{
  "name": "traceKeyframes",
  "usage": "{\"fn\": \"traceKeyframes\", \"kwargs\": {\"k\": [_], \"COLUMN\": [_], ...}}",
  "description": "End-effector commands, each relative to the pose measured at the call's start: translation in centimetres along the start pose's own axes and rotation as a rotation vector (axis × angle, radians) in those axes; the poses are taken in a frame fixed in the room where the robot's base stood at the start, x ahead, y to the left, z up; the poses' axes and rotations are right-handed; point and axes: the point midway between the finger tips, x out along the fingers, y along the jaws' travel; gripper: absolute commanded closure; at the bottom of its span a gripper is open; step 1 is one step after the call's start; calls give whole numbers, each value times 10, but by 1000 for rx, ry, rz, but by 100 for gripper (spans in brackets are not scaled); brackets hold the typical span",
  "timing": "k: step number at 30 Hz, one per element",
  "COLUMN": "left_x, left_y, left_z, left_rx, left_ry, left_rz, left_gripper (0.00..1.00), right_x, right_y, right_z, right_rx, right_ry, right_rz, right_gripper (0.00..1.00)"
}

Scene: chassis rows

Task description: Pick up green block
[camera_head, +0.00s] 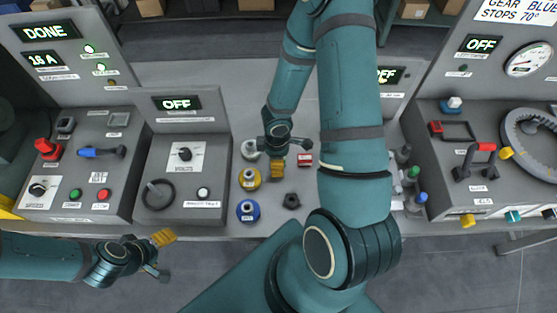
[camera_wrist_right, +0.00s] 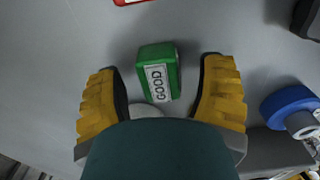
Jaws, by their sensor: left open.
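The green block (camera_wrist_right: 157,72) with a white "GOOD" label stands out in the right wrist view. It lies on the grey surface between the two yellow fingers of my right gripper (camera_wrist_right: 160,84), with a gap on each side. My right gripper is open and empty. In the head view my right gripper (camera_head: 278,160) is over the middle of the panel, and the green block cannot be made out there. My left gripper (camera_head: 164,256) is open and empty at the lower left, in front of the consoles.
A red block (camera_head: 305,160) lies just right of my right gripper. White (camera_head: 250,149), yellow (camera_head: 249,179) and blue (camera_head: 248,211) round pieces stand to its left. A dark knob-like piece (camera_head: 291,201) is nearer the front edge. Consoles with switches flank both sides.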

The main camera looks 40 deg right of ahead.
Motion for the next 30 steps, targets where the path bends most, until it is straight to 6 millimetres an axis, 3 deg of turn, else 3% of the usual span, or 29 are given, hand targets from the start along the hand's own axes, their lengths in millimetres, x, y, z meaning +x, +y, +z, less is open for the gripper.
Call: {"fn": "traceKeyframes", "kwargs": {"k": [1, 6, 19, 23, 30], "left_x": [0, 0, -3, -14, -42], "left_y": [0, 0, 1, 5, 14], "left_z": [0, 0, -1, -3, -7], "left_rx": [0, 0, 0, -1, -1], "left_ry": [0, 0, 1, 4, 6], "left_rz": [0, 0, 0, 1, 7], "left_gripper": [34, 34, 34, 34, 34], "right_x": [0, 0, -4, -22, -71], "right_y": [0, 0, 0, 0, 1], "right_z": [0, 0, 0, 0, 0], "right_rx": [0, 0, -1, 0, 1], "right_ry": [0, 0, 0, 1, 1], "right_rz": [0, 0, -1, 0, 2], "right_gripper": [44, 100, 100, 100, 100]}}
